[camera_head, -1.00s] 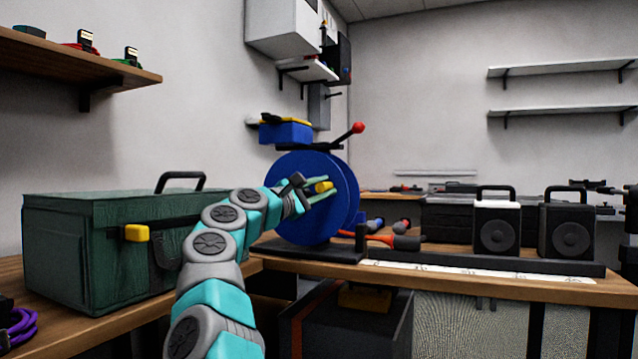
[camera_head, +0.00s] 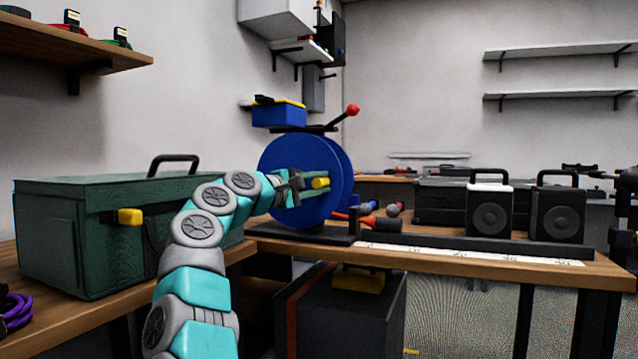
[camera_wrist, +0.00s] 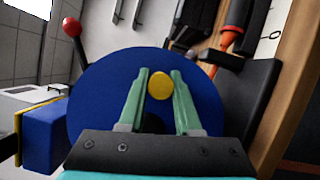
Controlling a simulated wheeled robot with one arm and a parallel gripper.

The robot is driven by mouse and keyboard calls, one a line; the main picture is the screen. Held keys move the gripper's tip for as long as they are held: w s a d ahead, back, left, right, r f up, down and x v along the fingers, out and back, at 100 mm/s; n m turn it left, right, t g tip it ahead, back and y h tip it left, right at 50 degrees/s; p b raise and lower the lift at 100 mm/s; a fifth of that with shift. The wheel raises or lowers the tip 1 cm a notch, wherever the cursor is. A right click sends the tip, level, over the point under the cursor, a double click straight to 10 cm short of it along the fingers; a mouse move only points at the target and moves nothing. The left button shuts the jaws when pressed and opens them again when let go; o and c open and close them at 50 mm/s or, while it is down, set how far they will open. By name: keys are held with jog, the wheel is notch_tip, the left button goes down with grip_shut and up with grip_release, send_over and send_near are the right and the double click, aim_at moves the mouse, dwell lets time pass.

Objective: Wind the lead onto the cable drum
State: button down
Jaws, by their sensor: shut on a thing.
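The cable drum is a large blue disc (camera_head: 285,155) on a dark base plate (camera_head: 300,235) on the wooden bench. A yellow knob (camera_head: 320,183) stands out from its face, slightly right of the centre. My gripper (camera_head: 318,186) has its pale green fingers on either side of this knob. The wrist view also shows the yellow knob (camera_wrist: 159,85) between the two fingertips, in front of the blue disc (camera_wrist: 100,95). I cannot make out a lead on the drum; the disc and my gripper hide what lies behind.
A green toolbox (camera_head: 100,225) stands left of my arm. A purple cable coil (camera_head: 15,312) lies at the lower left. A red-tipped lever (camera_head: 352,111) rises behind the drum. Two black speakers (camera_head: 489,215) stand to the right. A white ruler strip (camera_head: 470,256) runs along the bench front.

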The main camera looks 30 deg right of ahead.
aim_at(320, 180)
jog(key=shift+f, duration=0.15)
jog(key=c, duration=0.6)
grip_release()
jog(key=shift+r+p, duration=0.95)
jog(key=shift+r, duration=1)
jog(key=shift+s+a+f+b, duration=0.2)
jog(key=shift+s+b, duration=0.05)
jog(key=shift+b, duration=0.15)
jog(key=shift+s+a+b, duration=0.3)
jog(key=shift+s+b, duration=0.25)
jog(key=shift+s, duration=0.3)
jog(key=s+a+b, duration=0.1)
jog(key=s+a, duration=0.1)
jog(key=s, duration=0.4)
jog(key=s+a+r+b, duration=0.1)
jog(key=s+a+b, duration=0.1)
jog(key=s, duration=0.4)
jog(key=shift+s+a+r, duration=0.3)
jog(key=shift+s, duration=0.1)
